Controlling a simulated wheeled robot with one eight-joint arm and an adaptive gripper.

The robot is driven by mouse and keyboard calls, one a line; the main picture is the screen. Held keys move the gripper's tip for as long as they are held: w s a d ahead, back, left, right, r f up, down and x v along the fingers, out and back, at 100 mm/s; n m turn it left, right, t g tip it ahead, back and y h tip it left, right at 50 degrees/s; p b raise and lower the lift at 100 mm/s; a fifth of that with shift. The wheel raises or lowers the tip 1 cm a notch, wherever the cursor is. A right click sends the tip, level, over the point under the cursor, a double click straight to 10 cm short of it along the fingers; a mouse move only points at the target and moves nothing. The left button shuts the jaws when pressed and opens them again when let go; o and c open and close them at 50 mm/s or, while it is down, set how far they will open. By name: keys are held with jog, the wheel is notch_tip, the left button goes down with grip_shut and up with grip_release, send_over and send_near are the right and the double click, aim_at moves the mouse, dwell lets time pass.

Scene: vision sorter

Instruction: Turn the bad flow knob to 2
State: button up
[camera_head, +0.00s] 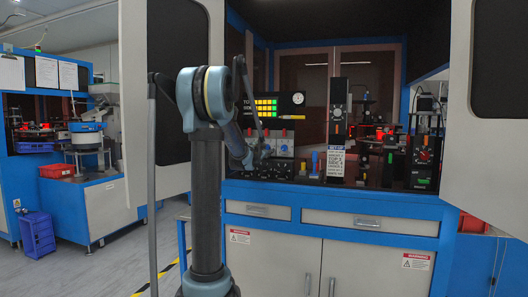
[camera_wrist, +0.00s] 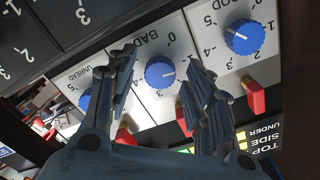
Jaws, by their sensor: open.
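The bad flow knob (camera_wrist: 160,73) is a round blue dial on a white plate marked BAD, in the middle of the wrist view. Its white pointer mark faces right in that view, but the number it meets is hard to read. My gripper (camera_wrist: 157,68) is open, one finger on each side of the knob; I cannot tell whether either finger touches it. The fingers hide parts of the number scale. In the head view my gripper (camera_head: 262,154) is at the control panel, and the knobs beside it are small.
Two more blue knobs flank it in the wrist view: one on the right plate (camera_wrist: 243,37) and one on the UNREAD plate (camera_wrist: 85,101). Red switch levers (camera_wrist: 256,98) stick out below the plates. In the head view the blue-edged bench (camera_head: 330,205) lies below the panel.

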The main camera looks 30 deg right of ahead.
jog(key=shift+w+d, duration=0.25)
jog(key=shift+d, duration=0.05)
jog(key=c, duration=1)
jog(key=shift+c, duration=0.2)
jog(key=shift+m, duration=0.4)
jog(key=m, duration=0.4)
jog(key=shift+m, duration=0.3)
jog(key=m, duration=0.5)
jog(key=shift+s, duration=0.15)
jog(key=shift+m, duration=0.3)
jog(key=shift+f, duration=0.1)
